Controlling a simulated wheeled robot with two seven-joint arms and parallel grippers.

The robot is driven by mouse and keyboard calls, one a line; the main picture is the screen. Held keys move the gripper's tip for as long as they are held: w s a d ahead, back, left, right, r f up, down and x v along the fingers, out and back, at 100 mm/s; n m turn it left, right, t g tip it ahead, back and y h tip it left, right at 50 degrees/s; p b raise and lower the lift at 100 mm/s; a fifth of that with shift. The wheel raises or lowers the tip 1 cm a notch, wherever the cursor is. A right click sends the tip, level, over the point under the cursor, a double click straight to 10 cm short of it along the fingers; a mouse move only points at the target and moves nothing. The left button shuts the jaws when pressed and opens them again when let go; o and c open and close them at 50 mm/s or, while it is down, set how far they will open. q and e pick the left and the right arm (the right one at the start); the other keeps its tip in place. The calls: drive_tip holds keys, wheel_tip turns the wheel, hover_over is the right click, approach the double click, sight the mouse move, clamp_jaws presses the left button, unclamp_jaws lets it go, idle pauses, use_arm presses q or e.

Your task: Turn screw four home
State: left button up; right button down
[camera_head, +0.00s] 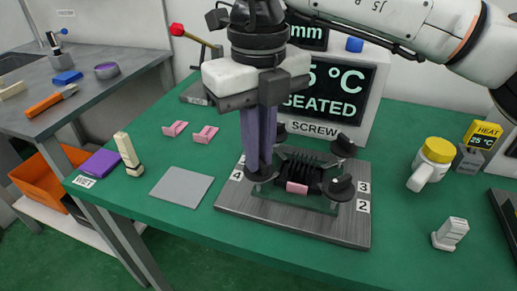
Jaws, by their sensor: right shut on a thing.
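My right gripper (260,168) comes down from above with its purple fingers shut on a black screw knob (256,178) at the front left of a grey metal plate (335,230). The label "4" (237,175) lies just left of this knob. The fingers hide part of the knob. Another black knob (338,191) stands at the front right, near labels "3" (363,187) and "2" (363,206). A further knob (344,146) stands at the back right. A black finned block (300,165) with a pink pad (297,188) sits between them. My left gripper is out of view.
A display (325,107) behind reads "SEATED", partly covered by my arm. A yellow-capped bottle (434,160) and a white block (450,233) stand right. The front green table is clear.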

drive_tip(key=shift+m, duration=0.6)
drive_tip(key=c, duration=1.8)
unclamp_jaws()
drive_tip(key=shift+c, duration=0.2)
wheel_tip(320, 180, up, 10)
drive_tip(key=p, duration=0.2)
drive_tip(key=shift+r, duration=0.15)
